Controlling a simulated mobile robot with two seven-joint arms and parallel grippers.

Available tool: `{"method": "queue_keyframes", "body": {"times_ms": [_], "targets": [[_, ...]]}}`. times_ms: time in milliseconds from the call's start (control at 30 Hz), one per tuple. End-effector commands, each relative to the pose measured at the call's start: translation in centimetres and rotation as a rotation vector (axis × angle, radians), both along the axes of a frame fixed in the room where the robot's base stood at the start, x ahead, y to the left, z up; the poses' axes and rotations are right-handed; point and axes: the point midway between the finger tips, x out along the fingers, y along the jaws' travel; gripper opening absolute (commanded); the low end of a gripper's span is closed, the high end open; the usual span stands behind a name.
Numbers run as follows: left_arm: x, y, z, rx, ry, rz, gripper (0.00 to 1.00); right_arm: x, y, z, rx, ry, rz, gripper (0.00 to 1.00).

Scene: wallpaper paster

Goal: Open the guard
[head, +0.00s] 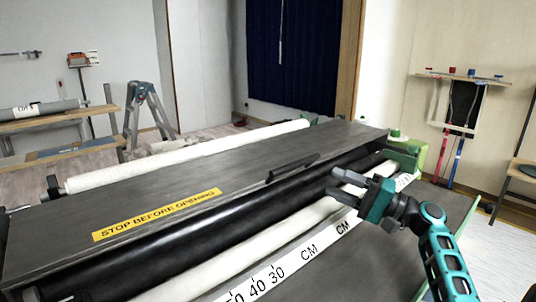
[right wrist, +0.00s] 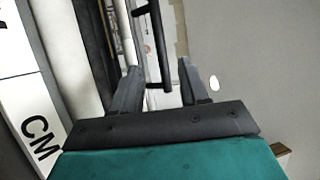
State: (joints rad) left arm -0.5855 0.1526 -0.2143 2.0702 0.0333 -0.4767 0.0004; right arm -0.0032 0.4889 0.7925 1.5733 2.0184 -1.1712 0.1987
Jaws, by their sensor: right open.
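The guard (head: 200,185) is a long dark grey cover over the machine, lying closed, with a yellow "STOP BEFORE OPENING" label (head: 157,214). Its black bar handle (head: 292,168) is on the front part of the cover. My right gripper (head: 337,182) is open and empty, to the right of the handle and apart from it in the head view. In the right wrist view, the handle (right wrist: 154,45) shows in line with the gap between the open fingers (right wrist: 158,70). I cannot tell the exact distance. My left gripper is not in view.
A black roller, a white roller and a white CM scale (head: 300,256) run along the front of the machine, below the guard. A white roll (head: 190,157) lies along the back. A stepladder (head: 148,112) stands behind. A green end part (head: 407,150) is at the right.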

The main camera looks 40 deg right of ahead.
Motion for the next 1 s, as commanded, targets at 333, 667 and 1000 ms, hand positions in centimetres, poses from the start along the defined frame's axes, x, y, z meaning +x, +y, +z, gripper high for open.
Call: {"method": "queue_keyframes", "body": {"times_ms": [333,667,1000], "targets": [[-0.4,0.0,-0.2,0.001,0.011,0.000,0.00,2.3,1.2,0.7,0.000,-0.002,0.002,0.44],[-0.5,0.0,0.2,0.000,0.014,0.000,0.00,8.2,4.3,2.1,0.000,-0.003,0.001,0.44],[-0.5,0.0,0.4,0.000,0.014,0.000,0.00,11.1,5.8,2.6,0.001,-0.001,-0.001,0.44]]}}
